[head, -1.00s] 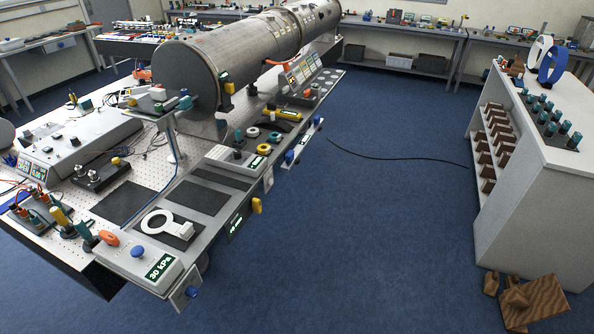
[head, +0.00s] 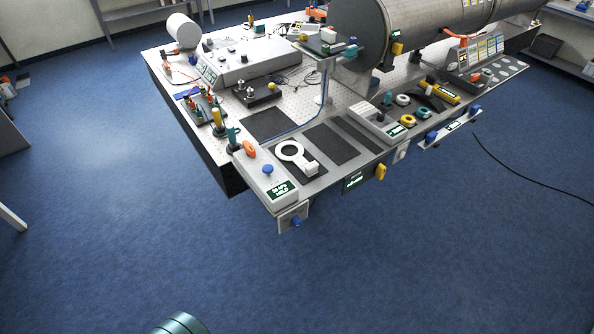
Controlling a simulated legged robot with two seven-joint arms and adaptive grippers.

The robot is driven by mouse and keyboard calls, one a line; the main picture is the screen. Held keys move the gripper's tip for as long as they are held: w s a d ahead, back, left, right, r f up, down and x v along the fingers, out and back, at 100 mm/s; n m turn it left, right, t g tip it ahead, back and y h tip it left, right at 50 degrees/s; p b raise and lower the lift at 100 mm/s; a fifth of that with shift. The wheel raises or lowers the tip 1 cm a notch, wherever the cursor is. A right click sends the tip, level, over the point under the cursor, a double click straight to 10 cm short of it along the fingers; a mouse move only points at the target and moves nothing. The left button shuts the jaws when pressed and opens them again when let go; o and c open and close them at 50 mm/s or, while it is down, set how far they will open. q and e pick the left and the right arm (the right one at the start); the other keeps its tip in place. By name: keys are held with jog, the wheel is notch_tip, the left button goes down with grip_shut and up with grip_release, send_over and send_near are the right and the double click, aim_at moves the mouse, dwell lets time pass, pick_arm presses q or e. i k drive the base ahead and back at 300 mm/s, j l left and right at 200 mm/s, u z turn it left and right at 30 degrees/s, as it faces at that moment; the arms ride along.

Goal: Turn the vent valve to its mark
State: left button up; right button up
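I cannot tell for certain which part is the vent valve. A blue knob (head: 297,221) sits on a small plate below the table's near corner. A blue button (head: 267,169) stands on the grey box with a small green display (head: 282,190). An orange handle (head: 249,149) and a yellow-topped valve (head: 217,117) are behind it. A yellow knob (head: 380,172) is on the front edge beside a dark display (head: 353,182). Any mark is too small to see. Neither gripper shows in the head view.
The perforated test table (head: 290,104) carries a large grey pipe (head: 425,22), a white ring (head: 291,152) and dark mats (head: 330,144). Blue floor (head: 400,265) is open in front and to the left. A black cable (head: 525,182) lies on the floor at right.

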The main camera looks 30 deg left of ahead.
aim_at(250, 150)
jog(key=u, duration=1.45)
